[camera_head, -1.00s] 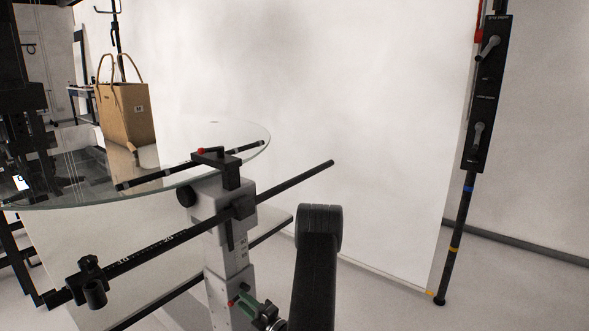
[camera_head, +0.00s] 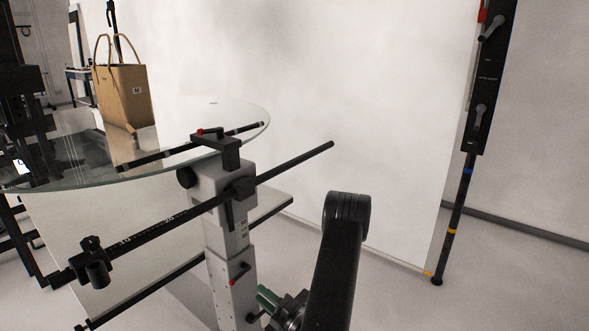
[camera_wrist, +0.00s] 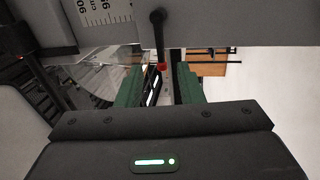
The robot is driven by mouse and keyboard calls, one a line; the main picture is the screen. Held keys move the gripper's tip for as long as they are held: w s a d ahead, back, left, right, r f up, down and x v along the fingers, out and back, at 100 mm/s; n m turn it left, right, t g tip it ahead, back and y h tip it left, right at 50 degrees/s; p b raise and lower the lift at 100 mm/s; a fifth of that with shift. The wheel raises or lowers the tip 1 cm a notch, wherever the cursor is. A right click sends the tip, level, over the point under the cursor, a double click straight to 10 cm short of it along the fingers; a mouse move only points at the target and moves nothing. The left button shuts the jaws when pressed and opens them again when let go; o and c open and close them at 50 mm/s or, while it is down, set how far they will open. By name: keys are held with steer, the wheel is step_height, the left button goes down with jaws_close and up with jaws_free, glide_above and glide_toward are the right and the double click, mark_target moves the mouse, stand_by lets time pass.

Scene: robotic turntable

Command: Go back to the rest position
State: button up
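My gripper (camera_wrist: 158,78) shows two green fingers in the wrist view, standing apart with nothing visibly held between them. In the camera_head view a green finger of my gripper (camera_head: 267,299) shows low, beside the light grey column (camera_head: 226,225) of the turntable; whether they touch cannot be told. My dark arm link (camera_head: 341,255) rises at the lower middle and hides part of the gripper. The round glass turntable top (camera_head: 90,181) is above and left of my gripper. A tan paper bag (camera_head: 123,98) with handles stands on it.
A long black bar (camera_head: 290,160) crosses the column and juts out right. A black pole with a control box (camera_head: 487,85) stands at right. A white backdrop (camera_head: 330,95) fills the back. Open floor (camera_head: 500,285) lies at lower right.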

steer(key=shift+w+a+r+n+g+y+b, duration=0.15)
steer(key=shift+w+a+n+b, duration=0.35)
steer(key=shift+w+a, duration=0.55)
steer(key=shift+w+a+r+n+g+y+b, duration=0.1)
steer(key=shift+w+a+n+b, duration=0.25)
steer(key=shift+w+a+n, duration=0.65)
steer(key=shift+w+a+r+n+g+y+b, duration=0.15)
steer(key=shift+w+a+n+b, duration=0.2)
steer(key=shift+w+a, duration=0.7)
steer(key=shift+s+a, duration=0.3)
steer(key=shift+s, duration=0.05)
